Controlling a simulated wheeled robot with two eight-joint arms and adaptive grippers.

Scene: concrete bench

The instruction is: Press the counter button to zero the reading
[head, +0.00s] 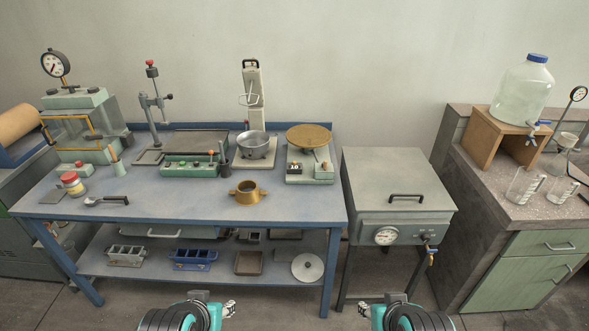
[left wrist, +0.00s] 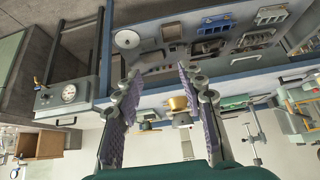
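Two green-based units on the blue bench could carry the counter. One is a unit with a round brass plate (head: 309,133), with a small dial or display and a reddish button on its front panel (head: 311,170). The other is a long green control box (head: 190,168) with a red knob and a black part on top.
A brass ring mould (head: 247,192), a mixing bowl (head: 257,146) and a spoon (head: 105,201) stand on the blue bench (head: 180,208). A grey lidded cabinet (head: 395,180) with a gauge stands to the right. The bench's front centre has free room.

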